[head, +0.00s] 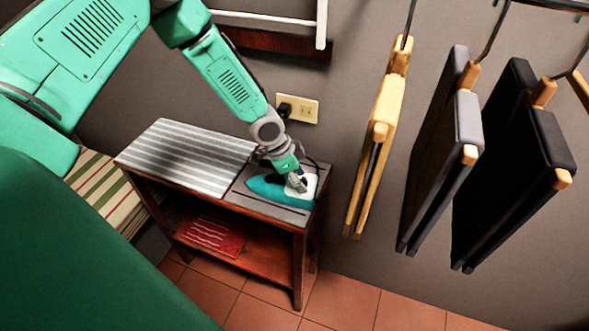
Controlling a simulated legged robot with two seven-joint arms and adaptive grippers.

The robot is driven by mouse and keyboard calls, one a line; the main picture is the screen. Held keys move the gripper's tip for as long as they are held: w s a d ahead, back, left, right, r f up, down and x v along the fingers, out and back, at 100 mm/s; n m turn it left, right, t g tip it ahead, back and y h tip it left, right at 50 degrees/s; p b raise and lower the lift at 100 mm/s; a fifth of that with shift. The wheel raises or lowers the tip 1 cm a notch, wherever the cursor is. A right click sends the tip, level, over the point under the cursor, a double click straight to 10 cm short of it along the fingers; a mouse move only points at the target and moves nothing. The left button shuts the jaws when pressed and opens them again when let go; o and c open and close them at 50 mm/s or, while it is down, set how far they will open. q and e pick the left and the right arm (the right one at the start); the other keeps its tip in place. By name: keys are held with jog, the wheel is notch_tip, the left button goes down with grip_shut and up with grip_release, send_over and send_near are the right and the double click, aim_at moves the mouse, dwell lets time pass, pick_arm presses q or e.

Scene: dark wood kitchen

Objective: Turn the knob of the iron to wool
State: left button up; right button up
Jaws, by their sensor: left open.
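The iron (268,188) is teal and white and stands on the right end of a small wooden table (228,199). Its tip points left. My left gripper (298,184) is at the top of the iron, over its handle area. The gripper is open, and its fingers hide much of the handle and the knob. I cannot tell which setting the knob points to, or whether the fingers touch it. My right gripper is not in view.
A grey striped cloth (190,155) covers the table's left part. A red folded cloth (215,236) lies on the lower shelf. A wall socket with a plug (297,108) is behind. Tiled floor is clear in front.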

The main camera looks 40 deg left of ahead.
pick_arm(q)
jog(key=v, duration=1.1)
jog(key=shift+a+r, duration=0.15)
jog(key=shift+s, duration=0.1)
